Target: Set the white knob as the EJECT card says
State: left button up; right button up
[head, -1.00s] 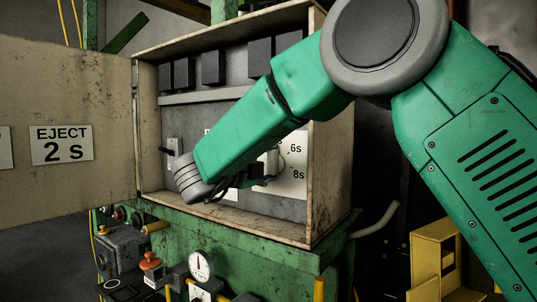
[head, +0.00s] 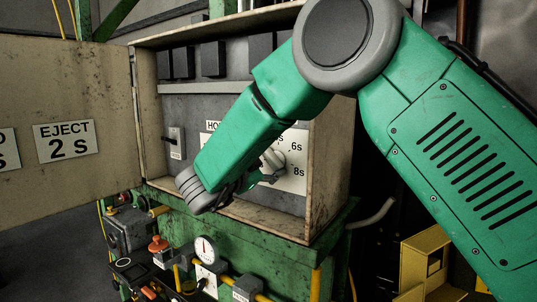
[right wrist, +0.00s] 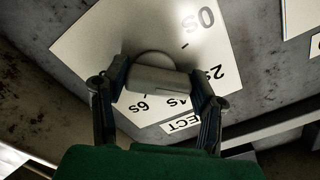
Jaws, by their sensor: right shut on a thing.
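The EJECT card (head: 66,141) on the open door at the left reads "2 s". The white knob (head: 271,160) sits on a white dial plate (head: 296,182) inside the cabinet, with 6s and 8s showing in the head view. My right gripper (head: 256,177) is at the knob, partly hidden by my forearm. In the right wrist view, my right gripper (right wrist: 155,79) has its fingers on both sides of the knob (right wrist: 157,84), shut on it. The plate (right wrist: 110,40) there shows 0, 2s, 4s, 6s and a label ending "ECT". I cannot tell which mark the knob points at. My left gripper is not in view.
A second plate (head: 211,126) starting "HO" is mostly hidden behind my arm. A small switch (head: 176,142) is on the left of the panel. The cabinet's right wall (head: 328,165) stands close to my arm. A gauge (head: 204,249) is below.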

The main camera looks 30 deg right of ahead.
jog(key=shift+f+n, duration=0.3)
jog(key=shift+n, duration=0.2)
jog(key=o, duration=1.2)
jog(key=shift+c, duration=0.2)
jog(key=shift+w, duration=0.15)
jog(key=shift+a+r, duration=0.1)
jog(key=shift+r, duration=0.05)
jog(key=v, duration=1.2)
jog(key=shift+f, duration=0.3)
